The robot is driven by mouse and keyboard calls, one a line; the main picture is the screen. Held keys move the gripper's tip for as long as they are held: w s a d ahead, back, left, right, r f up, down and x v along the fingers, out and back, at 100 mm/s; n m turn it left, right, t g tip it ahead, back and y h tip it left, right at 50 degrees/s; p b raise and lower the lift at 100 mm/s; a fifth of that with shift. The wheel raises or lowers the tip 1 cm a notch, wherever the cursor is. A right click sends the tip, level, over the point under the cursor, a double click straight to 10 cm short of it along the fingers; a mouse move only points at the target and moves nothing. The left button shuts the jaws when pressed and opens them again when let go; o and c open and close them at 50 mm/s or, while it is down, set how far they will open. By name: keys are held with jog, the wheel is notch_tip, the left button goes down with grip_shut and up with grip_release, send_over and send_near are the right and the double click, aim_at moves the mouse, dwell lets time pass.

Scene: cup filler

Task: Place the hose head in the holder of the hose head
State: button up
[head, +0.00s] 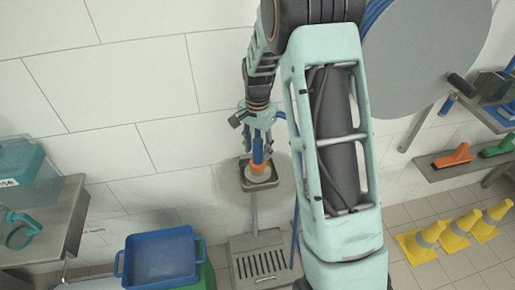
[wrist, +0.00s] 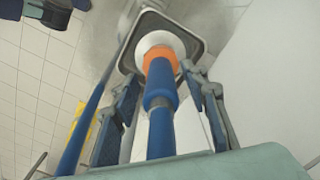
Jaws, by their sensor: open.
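The hose head has a blue grip (wrist: 160,85), an orange ring and a white round end; its orange part also shows in the head view (head: 258,154). It points into the square, dark-rimmed holder (head: 276,190) on the wall. In the wrist view the white end lies within the holder's rim (wrist: 204,44); I cannot tell how firmly it rests there. My gripper (head: 257,139) is open, with one finger on each side of the blue grip. In the wrist view, gaps show between the fingers (wrist: 163,92) and the grip.
A blue hose (wrist: 88,125) runs beside the left finger. Below the holder is a grated metal drain (head: 262,262). A blue tray (head: 160,258) stands at the lower left. A shelf with brushes (head: 453,157) and yellow cones (head: 455,238) are at the right.

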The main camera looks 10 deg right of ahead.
notch_tip(320, 180, up, 12)
jog(key=shift+r, duration=0.2)
dwell(0.4)
